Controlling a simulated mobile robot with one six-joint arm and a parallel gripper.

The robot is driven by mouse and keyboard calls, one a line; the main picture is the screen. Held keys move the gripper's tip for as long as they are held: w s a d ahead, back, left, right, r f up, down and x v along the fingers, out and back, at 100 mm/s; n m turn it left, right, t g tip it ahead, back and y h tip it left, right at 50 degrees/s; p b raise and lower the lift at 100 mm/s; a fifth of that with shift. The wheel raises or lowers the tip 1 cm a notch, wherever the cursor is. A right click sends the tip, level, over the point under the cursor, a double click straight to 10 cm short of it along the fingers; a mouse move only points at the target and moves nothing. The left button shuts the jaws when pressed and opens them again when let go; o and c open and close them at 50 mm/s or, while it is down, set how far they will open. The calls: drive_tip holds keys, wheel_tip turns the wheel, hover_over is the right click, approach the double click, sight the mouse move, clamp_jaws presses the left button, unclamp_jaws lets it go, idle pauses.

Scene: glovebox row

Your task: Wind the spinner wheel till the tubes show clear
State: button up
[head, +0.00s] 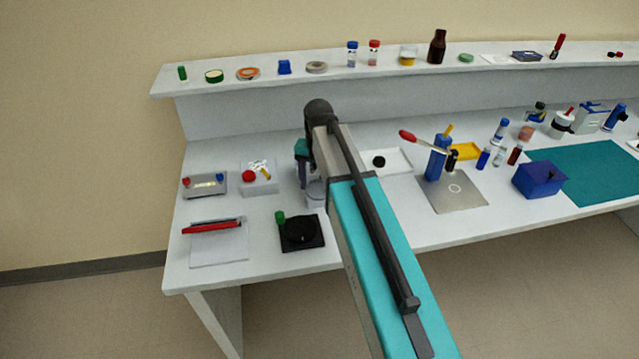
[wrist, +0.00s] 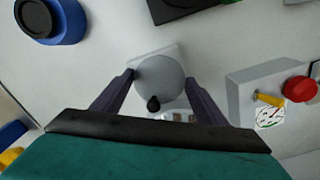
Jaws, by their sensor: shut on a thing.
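The spinner (head: 315,192) is a grey-white device on the bench, partly hidden by my arm in the head view. In the wrist view its round grey wheel (wrist: 158,72) faces me, with a small black knob (wrist: 153,104) at its lower edge. My gripper (wrist: 159,80) has one dark finger on each side of the wheel and is shut on it. It also shows in the head view (head: 304,160), small and partly hidden, at the spinner. Small pale and dark shapes (wrist: 176,117) that may be the tubes show just below the wheel; whether they are clear cannot be told.
A box with a red button (head: 257,178) stands to the left of the spinner. A black turntable (head: 300,232) with a green knob lies in front. A blue, black-topped round thing (wrist: 50,18) is at the wrist view's upper left. A shelf (head: 225,84) runs behind.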

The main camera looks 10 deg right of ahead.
sight(318, 189)
drive_tip(key=m, duration=0.5)
drive_tip(key=shift+w, duration=0.15)
drive_tip(key=shift+m, duration=0.3)
drive_tip(key=o, duration=1.1)
drive_tip(key=shift+r, duration=0.1)
drive_tip(key=shift+c, duration=0.2)
drive_tip(key=shift+a, duration=0.1)
drive_tip(key=shift+r, duration=0.15)
drive_tip(key=shift+r+p, duration=1.35)
drive_tip(key=shift+r, duration=0.15)
drive_tip(key=shift+r+p, duration=1.45)
drive_tip(key=shift+r, duration=0.85)
